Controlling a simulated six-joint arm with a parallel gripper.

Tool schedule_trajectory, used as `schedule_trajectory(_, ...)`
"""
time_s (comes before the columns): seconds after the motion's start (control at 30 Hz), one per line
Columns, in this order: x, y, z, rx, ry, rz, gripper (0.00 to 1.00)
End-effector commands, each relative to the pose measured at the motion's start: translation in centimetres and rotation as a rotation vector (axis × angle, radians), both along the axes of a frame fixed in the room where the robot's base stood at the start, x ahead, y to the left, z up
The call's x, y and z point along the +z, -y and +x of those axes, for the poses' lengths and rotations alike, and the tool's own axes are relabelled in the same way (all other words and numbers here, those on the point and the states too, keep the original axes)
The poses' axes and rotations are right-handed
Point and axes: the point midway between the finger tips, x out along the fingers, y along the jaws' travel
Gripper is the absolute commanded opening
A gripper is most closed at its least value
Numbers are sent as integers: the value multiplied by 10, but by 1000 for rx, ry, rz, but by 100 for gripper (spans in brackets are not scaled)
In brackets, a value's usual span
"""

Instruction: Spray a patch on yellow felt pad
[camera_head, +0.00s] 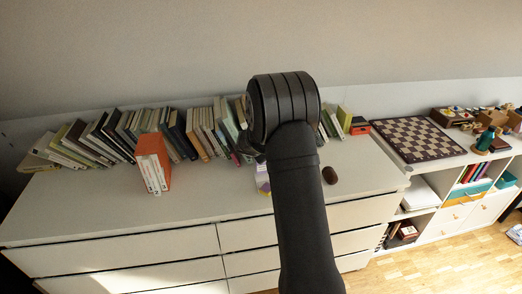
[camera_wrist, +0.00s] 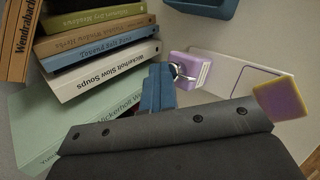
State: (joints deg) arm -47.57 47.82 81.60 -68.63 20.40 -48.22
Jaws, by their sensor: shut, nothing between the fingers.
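A purple and pale object (camera_head: 262,180) shows beside my arm in the head view, partly hidden. My gripper (camera_wrist: 158,88) shows as blue fingers together in the wrist view, empty, left of the purple object. My arm hides the gripper in the head view.
A row of leaning books (camera_head: 110,130) lines the back of the white dresser (camera_head: 90,210). A brown rounded object (camera_head: 330,175) lies right of my arm. A chessboard (camera_head: 417,138) lies farther right. The dresser's front left is clear.

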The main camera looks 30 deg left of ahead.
Motion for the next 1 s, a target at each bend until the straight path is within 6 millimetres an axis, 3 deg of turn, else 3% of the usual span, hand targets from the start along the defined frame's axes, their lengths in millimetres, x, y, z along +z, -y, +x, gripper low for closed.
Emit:
schedule_trajectory(0.03,-9,3,-3,-1,-12,-10,0)
schedule_trajectory(0.47,-3,4,-3,-2,-12,-11,0)
schedule_trajectory(1.0,53,2,-1,-1,-5,-4,0)
